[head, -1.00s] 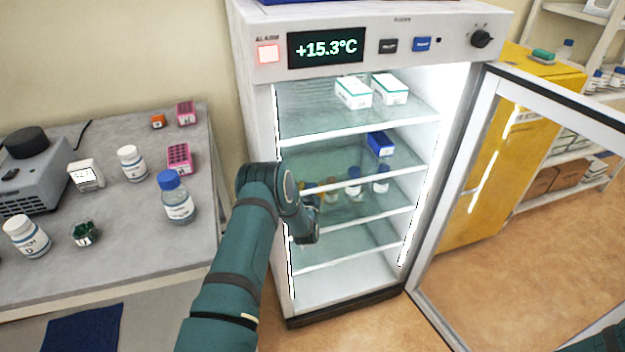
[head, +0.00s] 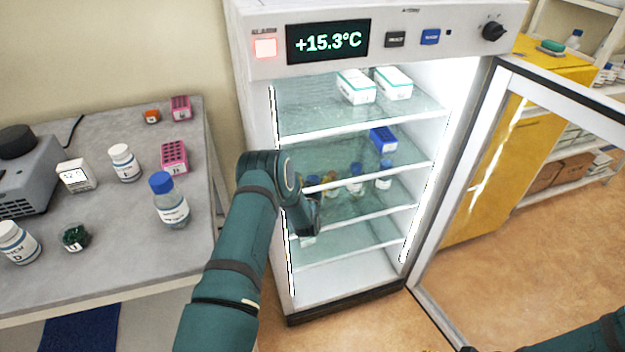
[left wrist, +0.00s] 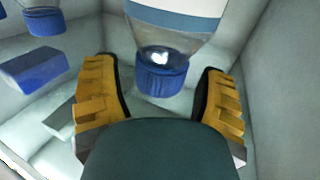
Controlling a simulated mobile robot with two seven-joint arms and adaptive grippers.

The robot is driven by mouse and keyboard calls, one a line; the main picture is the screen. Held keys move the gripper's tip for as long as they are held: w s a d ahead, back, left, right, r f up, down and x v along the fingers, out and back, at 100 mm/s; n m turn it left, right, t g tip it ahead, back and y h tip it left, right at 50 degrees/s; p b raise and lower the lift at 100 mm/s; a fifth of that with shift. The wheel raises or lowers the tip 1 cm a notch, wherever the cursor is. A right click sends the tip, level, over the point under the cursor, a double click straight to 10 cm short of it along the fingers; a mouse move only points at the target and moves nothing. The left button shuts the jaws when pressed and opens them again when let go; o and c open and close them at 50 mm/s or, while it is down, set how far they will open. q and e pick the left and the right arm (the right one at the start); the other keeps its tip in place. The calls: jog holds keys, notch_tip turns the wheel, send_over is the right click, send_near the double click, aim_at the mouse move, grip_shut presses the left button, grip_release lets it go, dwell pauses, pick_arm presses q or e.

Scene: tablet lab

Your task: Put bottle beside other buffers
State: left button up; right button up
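My left arm reaches into the open cooler, and my left gripper (head: 324,184) is at a middle shelf, small and partly hidden by the wrist. In the left wrist view its yellow fingers (left wrist: 160,100) stand apart, with a blue-capped bottle (left wrist: 162,78) between them and visible gaps beside the cap. Blue-capped buffer bottles (head: 384,178) stand on that shelf to the right of the gripper; one also shows in the left wrist view (left wrist: 44,20). Another blue-capped clear bottle (head: 171,205) stands upright on the grey bench. Only slivers of my right gripper may show at the bottom edge.
The cooler door (head: 423,250) stands open to the right. A blue box (head: 383,140) is on the shelf, white boxes (head: 356,88) above. The bench (head: 120,245) holds white jars (head: 124,163), pink racks (head: 174,156) and a grey device. The cooler floor is clear.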

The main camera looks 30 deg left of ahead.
pick_arm(q)
jog(key=shift+r, duration=0.15)
jog(key=p+v, duration=0.3)
jog(key=v, duration=0.9)
jog(key=s+d+f+m+g+h, duration=0.1)
jog(key=s+d+f+g+h, duration=0.2)
jog(key=d, duration=0.5)
jog(key=s+d+f+m+g+h, duration=0.1)
jog(key=s+d+g+h, duration=0.35)
jog(key=d, duration=0.35)
jog(key=s+d+r+m+g+h, duration=0.1)
jog(key=s+d+g+h, duration=0.1)
jog(key=s+d, duration=0.3)
jog(key=s+d+r+g+h, duration=0.2)
jog(key=s+d+g, duration=0.3)
jog(key=s, duration=0.7)
jog(key=shift+d+m, duration=0.4)
jog(key=shift+d, duration=0.4)
jog(key=shift+h, duration=0.25)
